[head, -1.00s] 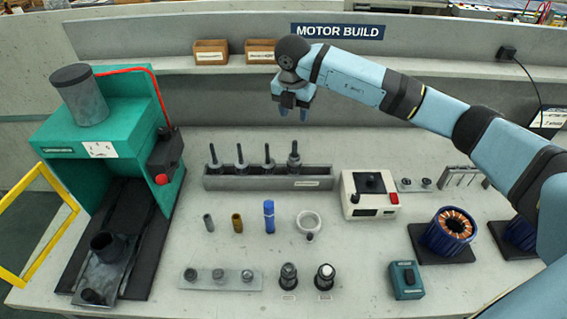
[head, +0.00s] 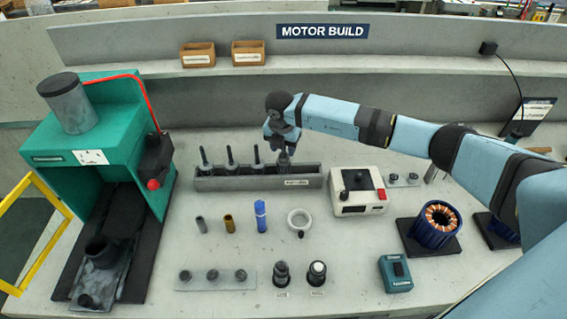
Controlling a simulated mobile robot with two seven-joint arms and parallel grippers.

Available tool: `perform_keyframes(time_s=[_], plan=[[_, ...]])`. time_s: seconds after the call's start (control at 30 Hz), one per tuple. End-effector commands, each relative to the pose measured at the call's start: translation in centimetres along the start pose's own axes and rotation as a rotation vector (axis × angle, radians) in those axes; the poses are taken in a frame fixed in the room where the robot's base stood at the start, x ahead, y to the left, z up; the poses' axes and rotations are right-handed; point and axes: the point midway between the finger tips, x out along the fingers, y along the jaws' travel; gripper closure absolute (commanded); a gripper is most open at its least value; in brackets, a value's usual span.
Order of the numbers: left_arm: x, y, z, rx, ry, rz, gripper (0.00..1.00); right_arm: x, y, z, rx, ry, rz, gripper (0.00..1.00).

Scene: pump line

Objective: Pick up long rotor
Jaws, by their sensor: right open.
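A grey rack (head: 232,184) holds several dark rotors standing upright in a row. The rotor at the rack's right end (head: 283,162) stood tallest earlier and looks like the long rotor. Its upper part is now hidden by my right gripper (head: 284,150). My right gripper points down over that rotor with its jaws open. Its fingers seem to be around or just beside the shaft, but I cannot tell which. The other rotors (head: 205,160), (head: 230,158) and (head: 256,156) stand to the left. My left gripper is not in view.
A white tester box (head: 357,192) stands just right of the rack. A blue cylinder (head: 260,216), a brown sleeve (head: 229,224) and a pale ring (head: 299,219) are in front. A green press (head: 115,150) stands left. A blue stator (head: 436,225) is at right.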

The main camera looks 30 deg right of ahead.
Motion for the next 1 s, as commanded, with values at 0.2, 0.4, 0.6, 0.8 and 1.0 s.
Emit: perform_keyframes(time_s=[0.2, 0.4, 0.6, 0.8, 1.0], plan=[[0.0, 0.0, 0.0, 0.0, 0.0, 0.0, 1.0, 0.2, 0.0, 0.0, 0.0, 0.0, 0.001, 0.55], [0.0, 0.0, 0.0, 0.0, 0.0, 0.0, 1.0, 0.2, 0.0, 0.0, 0.0, 0.0, 0.001, 0.94], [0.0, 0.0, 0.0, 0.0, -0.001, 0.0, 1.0, 0.0, 0.1, 0.1, 0.001, -0.001, 0.003, 1.0], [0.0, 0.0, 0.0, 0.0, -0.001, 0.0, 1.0, 0.0, 0.1, 0.1, 0.001, -0.001, 0.003, 1.0], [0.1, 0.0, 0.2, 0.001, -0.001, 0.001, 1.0, -1.0, 0.1, 0.3, 0.001, -0.002, 0.005, 1.0]])
